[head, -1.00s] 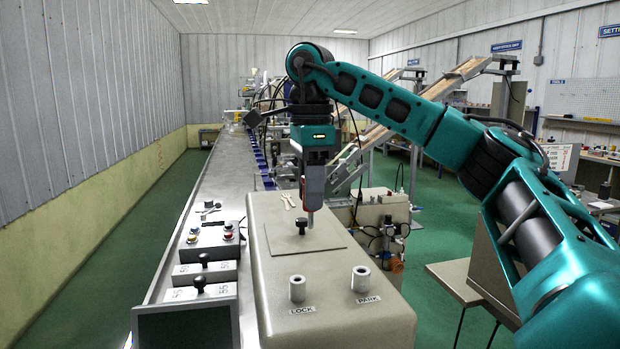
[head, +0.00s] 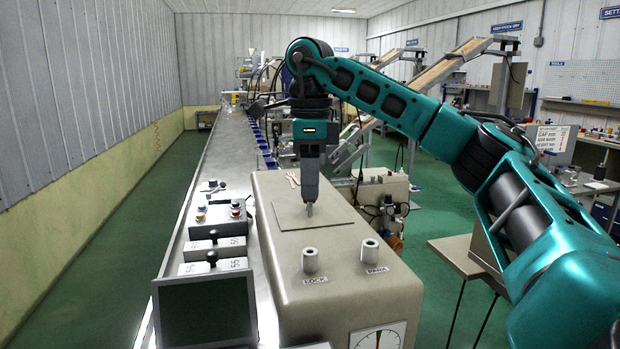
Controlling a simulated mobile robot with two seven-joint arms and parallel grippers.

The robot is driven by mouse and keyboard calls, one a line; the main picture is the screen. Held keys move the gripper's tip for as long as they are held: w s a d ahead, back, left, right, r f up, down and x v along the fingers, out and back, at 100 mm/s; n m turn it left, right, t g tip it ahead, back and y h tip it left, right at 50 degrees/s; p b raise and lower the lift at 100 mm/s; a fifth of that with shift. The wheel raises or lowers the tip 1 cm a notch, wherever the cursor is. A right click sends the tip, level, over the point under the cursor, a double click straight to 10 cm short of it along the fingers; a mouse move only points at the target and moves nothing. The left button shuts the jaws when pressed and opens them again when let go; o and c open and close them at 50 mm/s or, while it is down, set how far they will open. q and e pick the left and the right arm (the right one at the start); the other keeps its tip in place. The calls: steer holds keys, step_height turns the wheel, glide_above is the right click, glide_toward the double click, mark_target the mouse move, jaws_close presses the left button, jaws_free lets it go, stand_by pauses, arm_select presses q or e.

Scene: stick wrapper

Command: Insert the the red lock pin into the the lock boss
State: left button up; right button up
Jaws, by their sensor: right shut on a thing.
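The lock boss (head: 310,260) is a short grey hollow cylinder behind the LOCK label on top of a beige housing (head: 345,287). A similar park boss (head: 369,250) stands to its right behind the PARK label. My right gripper (head: 309,209) points down over the flat cover plate (head: 337,217), behind the bosses. It is shut at the place of the plate's black knob, which its fingers hide. No red lock pin can be made out in this view. My left gripper is not in view.
A control box (head: 217,223) and two grey blocks with black knobs (head: 213,258) stand on the metal bench, left of the housing. A dark screen (head: 205,310) is at the front left. A round dial (head: 379,337) sits on the housing's front.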

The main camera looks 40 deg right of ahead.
mark_target(310, 213)
steer(key=shift+f+b, duration=1.55)
steer(key=shift+f, duration=1.6)
steer(key=shift+f+b, duration=0.55)
steer(key=shift+f, duration=1)
steer(key=shift+f, duration=0.1)
steer(key=o, duration=1.1)
steer(key=shift+r, duration=0.55)
step_height(310, 213, up, 10)
steer(key=p, duration=0.5)
steer(key=shift+r, duration=0.1)
steer(key=shift+b, duration=0.3)
steer(key=shift+r, duration=0.8)
